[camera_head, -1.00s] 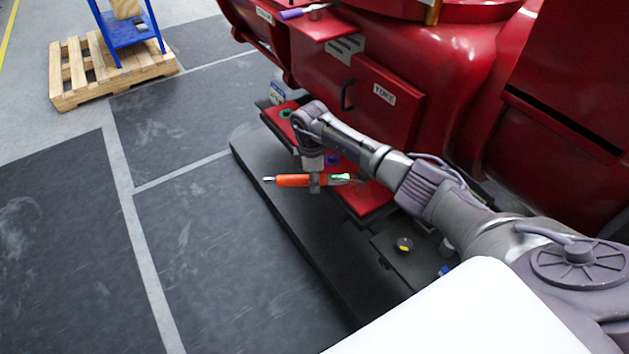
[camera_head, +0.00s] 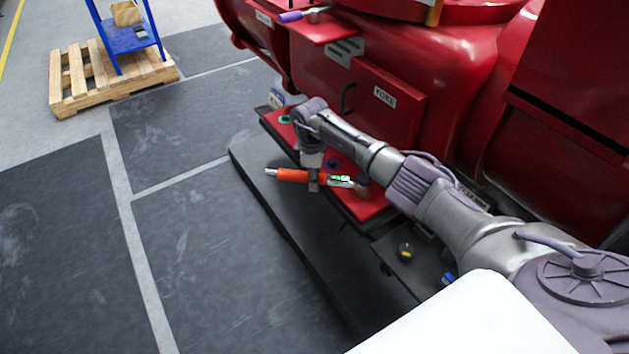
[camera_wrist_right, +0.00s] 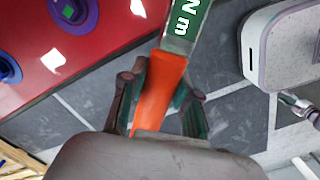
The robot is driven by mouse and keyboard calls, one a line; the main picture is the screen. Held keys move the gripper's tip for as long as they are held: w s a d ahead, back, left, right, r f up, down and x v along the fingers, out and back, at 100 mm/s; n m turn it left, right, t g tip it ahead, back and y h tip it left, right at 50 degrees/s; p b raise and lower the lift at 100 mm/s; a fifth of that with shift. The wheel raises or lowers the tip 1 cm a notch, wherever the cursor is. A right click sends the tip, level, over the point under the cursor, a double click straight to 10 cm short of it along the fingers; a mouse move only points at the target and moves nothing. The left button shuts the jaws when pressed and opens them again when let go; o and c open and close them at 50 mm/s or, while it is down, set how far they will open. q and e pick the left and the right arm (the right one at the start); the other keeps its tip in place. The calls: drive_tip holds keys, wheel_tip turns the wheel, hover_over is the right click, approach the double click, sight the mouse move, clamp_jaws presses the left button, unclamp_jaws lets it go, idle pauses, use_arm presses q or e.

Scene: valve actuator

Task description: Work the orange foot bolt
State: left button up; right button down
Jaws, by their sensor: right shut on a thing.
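My right gripper (camera_head: 314,182) is shut on the orange grip of a torque wrench (camera_head: 292,175). The wrench lies roughly level beside the outer edge of the red foot plate (camera_head: 368,208). Its green-lit display end points right, close to the plate. In the right wrist view the two fingers (camera_wrist_right: 160,103) close around the orange grip (camera_wrist_right: 158,85), and the display (camera_wrist_right: 187,20) shows the letters N m. A blue-ringed bolt (camera_head: 332,163) and a green-ringed one (camera_head: 285,119) sit on the plate. I cannot make out an orange foot bolt. My left gripper is not in view.
The red machine body (camera_head: 440,70) with a YOKE panel (camera_head: 385,110) rises behind the arm. A purple-handled tool (camera_head: 291,16) lies on an upper red ledge. A yellow-marked knob (camera_head: 405,250) sits near the front. Open floor lies left, with a wooden pallet (camera_head: 75,100) beyond.

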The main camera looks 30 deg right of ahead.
drive_tip(key=shift+d, duration=0.1)
drive_tip(key=shift+w+d+m+b, duration=0.4)
drive_tip(key=shift+w+m+b, duration=0.05)
drive_tip(key=shift+m+b, duration=0.15)
drive_tip(key=shift+w+d, duration=0.25)
drive_tip(key=shift+r, duration=0.2)
